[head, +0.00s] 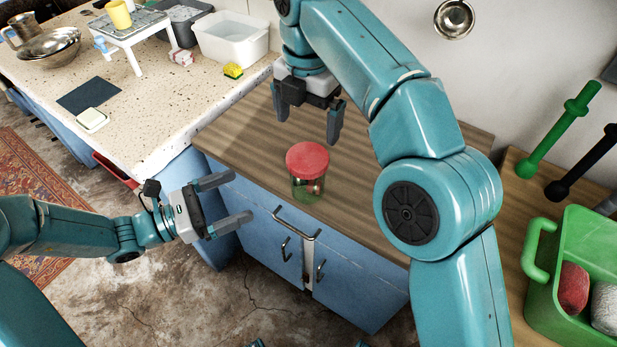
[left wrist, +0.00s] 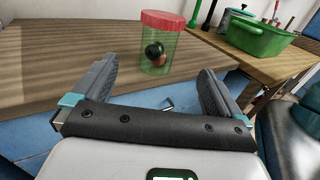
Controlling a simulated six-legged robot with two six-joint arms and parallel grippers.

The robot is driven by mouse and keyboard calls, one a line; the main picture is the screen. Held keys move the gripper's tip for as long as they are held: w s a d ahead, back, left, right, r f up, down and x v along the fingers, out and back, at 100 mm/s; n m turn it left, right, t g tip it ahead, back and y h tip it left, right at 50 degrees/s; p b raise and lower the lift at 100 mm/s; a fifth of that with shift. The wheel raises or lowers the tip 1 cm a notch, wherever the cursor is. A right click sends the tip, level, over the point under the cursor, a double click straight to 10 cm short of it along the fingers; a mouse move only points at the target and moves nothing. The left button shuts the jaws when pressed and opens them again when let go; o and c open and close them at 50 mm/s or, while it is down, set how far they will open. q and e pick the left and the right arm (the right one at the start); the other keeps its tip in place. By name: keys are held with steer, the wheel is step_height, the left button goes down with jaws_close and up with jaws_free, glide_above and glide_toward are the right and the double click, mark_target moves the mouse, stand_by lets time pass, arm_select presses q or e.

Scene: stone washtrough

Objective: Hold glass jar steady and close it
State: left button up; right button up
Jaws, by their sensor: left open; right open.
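The glass jar (head: 307,188) is green-tinted and stands upright on the wooden counter, with dark and reddish things inside. A red lid (head: 307,159) sits on its mouth; I cannot tell whether it is tightened. In the left wrist view the jar (left wrist: 157,52) and lid (left wrist: 163,20) stand ahead, beyond my fingers. My left gripper (head: 243,199) is open and empty, left of the jar and in front of the counter edge. My right gripper (head: 308,122) is open and empty, pointing down above and behind the jar, apart from the lid.
The wooden counter (head: 235,128) is clear around the jar. A green bin (head: 545,310) with rounded things stands at the right, near green and black dumbbell-shaped tools (head: 560,130). On the speckled counter (head: 150,105) are a white basin (head: 232,40), a yellow sponge (head: 233,71) and bowls.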

mark_target(305, 169)
arm_select(q)
steer(key=x, duration=1.6)
steer(key=shift+w+d, duration=0.1)
arm_select(e)
steer(key=shift+r, duration=0.1)
arm_select(q)
jaws_close()
arm_select(e)
steer(key=shift+s, duration=0.1)
steer(key=shift+f, duration=4.05)
